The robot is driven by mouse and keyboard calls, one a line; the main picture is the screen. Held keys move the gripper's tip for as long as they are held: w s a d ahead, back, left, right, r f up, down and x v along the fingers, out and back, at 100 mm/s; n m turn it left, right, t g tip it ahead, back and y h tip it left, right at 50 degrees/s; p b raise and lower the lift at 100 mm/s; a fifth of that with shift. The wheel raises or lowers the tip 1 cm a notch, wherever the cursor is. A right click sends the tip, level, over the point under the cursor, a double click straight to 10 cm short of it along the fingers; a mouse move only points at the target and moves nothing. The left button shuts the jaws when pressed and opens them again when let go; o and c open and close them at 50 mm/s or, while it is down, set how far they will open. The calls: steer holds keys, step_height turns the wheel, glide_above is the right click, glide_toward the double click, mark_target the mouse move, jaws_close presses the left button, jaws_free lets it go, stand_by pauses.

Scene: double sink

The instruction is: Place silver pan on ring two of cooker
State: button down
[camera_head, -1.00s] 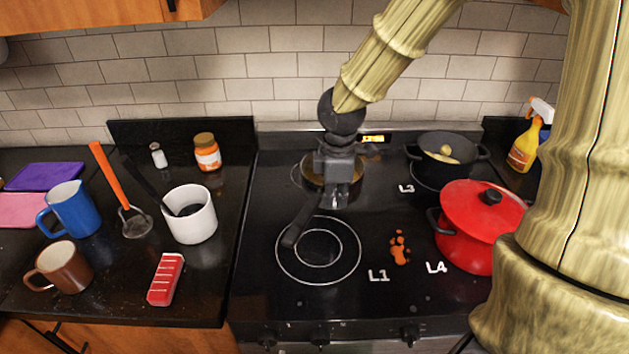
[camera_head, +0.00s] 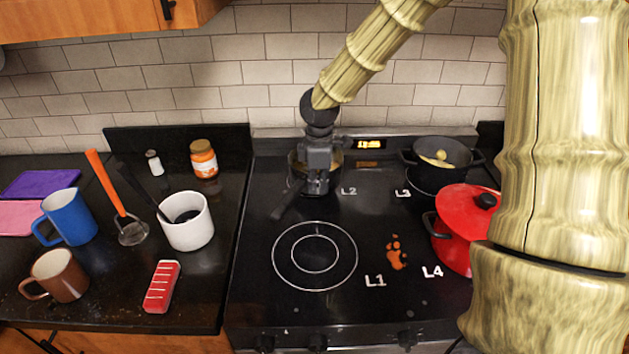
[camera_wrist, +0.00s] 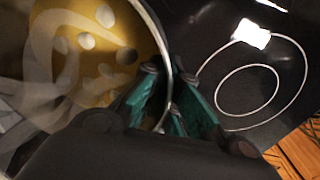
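The silver pan (camera_head: 296,172) is at the back left of the cooker (camera_head: 250,255), mostly hidden behind my gripper (camera_head: 316,190). Its dark handle (camera_head: 290,203) points to the front left. The L2 label (camera_head: 349,190) shows just right of the pan; ring two itself is hidden. In the wrist view, the pan's shiny tan inside (camera_wrist: 90,40) fills the left. My gripper (camera_wrist: 168,112) has its green fingers on either side of the pan's rim, closed on it. I cannot tell whether the pan touches the hob.
Ring L1 (camera_head: 315,256) is empty at the front left. A black pot (camera_head: 430,175) with food stands at L3. A red lidded pot (camera_head: 458,240) stands near L4. The tiled wall is close behind.

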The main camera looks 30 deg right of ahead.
steer(key=shift+w+d+f+p, duration=0.1)
steer(key=shift+w+d+p, duration=0.2)
steer(key=shift+w, duration=0.75)
steer(key=shift+w+d+p, duration=0.1)
steer(key=shift+w+d, duration=0.3)
steer(key=shift+w, duration=0.6)
steer(key=shift+w+f, duration=0.1)
steer(key=shift+f, duration=0.1)
steer(key=shift+d+f+p, duration=0.1)
steer(key=shift+f+p, duration=0.45)
steer(key=shift+f, duration=1.05)
steer(key=shift+f, duration=0.1)
steer(key=c, duration=1.6)
jaws_free()
steer(key=shift+c, duration=0.2)
step_height(320, 180, up, 12)
steer(key=b, duration=0.1)
steer(key=shift+s+b, duration=0.3)
steer(key=shift+b, duration=0.05)
